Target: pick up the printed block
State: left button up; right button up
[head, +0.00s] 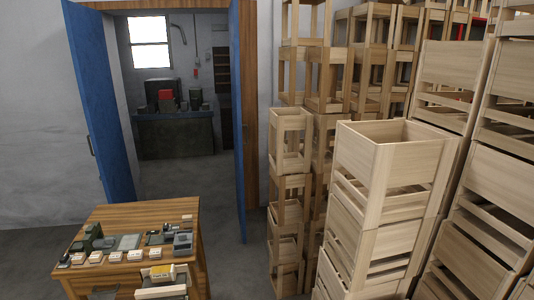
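A small block with a yellow top and a pale front bearing dark print (161,273) is at the front right of the wooden table (105,219). It sits on or in a grey and white holder (160,292); I cannot tell which. Several pale small blocks (97,257) stand in a row along the table's front, and their faces seem marked, too small to read. Neither of my grippers shows in the head view.
Dark green and grey devices (93,236) and a flat grey panel (129,242) crowd the tabletop behind the row. Stacked wooden crates (390,165) fill the right side. Open blue doors (92,95) lead to a back room with a bench (175,132). Floor behind the table is clear.

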aim_at(166, 273)
jog(key=u, duration=0.4)
jog(key=k, duration=0.55)
jog(key=u, duration=1.15)
jog(key=i, duration=1.55)
jog(key=z, duration=0.05)
